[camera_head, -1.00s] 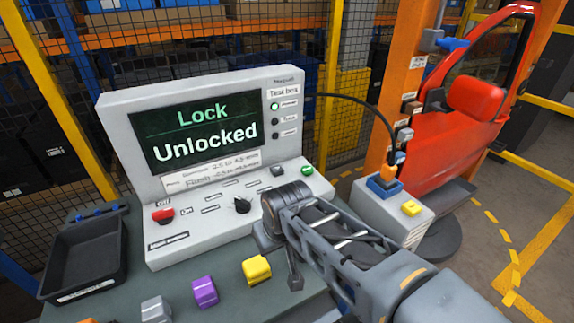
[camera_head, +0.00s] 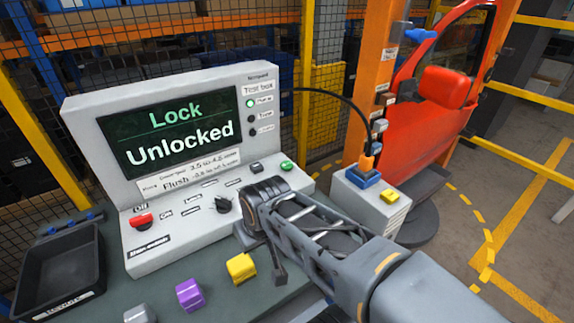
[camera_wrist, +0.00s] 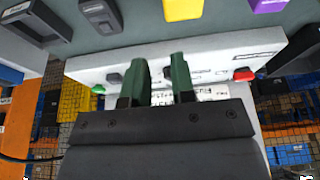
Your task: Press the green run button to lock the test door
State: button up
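The green run button (camera_head: 287,167) sits at the right end of the grey test box's (camera_head: 78,120) sloped panel. The screen (camera_head: 170,135) reads "Lock Unlocked". The red car door (camera_head: 440,92) stands at the right beside an orange post. My gripper is in front of the panel, left of and nearer than the green button in the head view; its fingertips are hidden there. In the wrist view, the two green fingers of my gripper (camera_wrist: 162,80) are apart with nothing between them. The green button (camera_wrist: 98,89) shows left of both fingers there, apart from them.
A red switch (camera_head: 140,220) and a black knob (camera_head: 223,204) are on the panel. A yellow block (camera_head: 241,267) and a purple block (camera_head: 190,294) lie on the table. A black tray (camera_head: 60,272) is at left. A grey box with a yellow button (camera_head: 390,196) stands at right.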

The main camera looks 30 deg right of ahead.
grip_shut()
dwell(1.3)
